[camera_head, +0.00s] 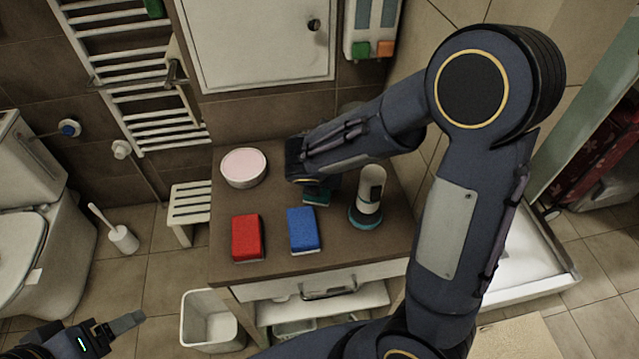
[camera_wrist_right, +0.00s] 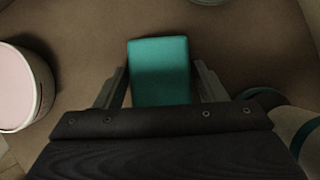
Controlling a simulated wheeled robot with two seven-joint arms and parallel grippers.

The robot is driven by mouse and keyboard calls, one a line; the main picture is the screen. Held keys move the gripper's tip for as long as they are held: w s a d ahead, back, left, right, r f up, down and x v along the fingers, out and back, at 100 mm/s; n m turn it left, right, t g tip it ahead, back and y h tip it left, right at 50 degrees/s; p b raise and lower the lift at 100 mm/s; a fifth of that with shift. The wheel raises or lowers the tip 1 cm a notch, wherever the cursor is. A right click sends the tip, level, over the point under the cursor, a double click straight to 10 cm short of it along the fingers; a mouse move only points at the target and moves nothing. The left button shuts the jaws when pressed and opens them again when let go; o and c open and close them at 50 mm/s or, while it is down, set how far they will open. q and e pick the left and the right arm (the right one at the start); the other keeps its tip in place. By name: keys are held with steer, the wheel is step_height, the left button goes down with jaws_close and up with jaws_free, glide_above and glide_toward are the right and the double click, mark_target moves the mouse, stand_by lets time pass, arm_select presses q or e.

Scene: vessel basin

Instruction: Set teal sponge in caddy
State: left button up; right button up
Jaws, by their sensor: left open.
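The teal sponge (camera_head: 317,198) lies on the brown countertop, mostly hidden under my right gripper in the head view. In the right wrist view the teal sponge (camera_wrist_right: 160,68) sits between the two fingers of my right gripper (camera_wrist_right: 161,84). The fingers are spread on either side of it, with thin gaps; contact is not clear. My left gripper (camera_head: 126,325) is open and empty at the lower left, away from the counter. I cannot tell for sure which thing is the caddy; a round white tub with a pink top (camera_head: 243,168) stands at the counter's back left.
A red sponge (camera_head: 247,238) and a blue sponge (camera_head: 303,230) lie near the counter's front. A white bottle-like thing with a teal base (camera_head: 368,196) stands close right of my right gripper. A white bin (camera_head: 207,320) is on the floor. The counter's front right is clear.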

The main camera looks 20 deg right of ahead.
steer(key=c, duration=0.7)
steer(key=shift+r, duration=0.15)
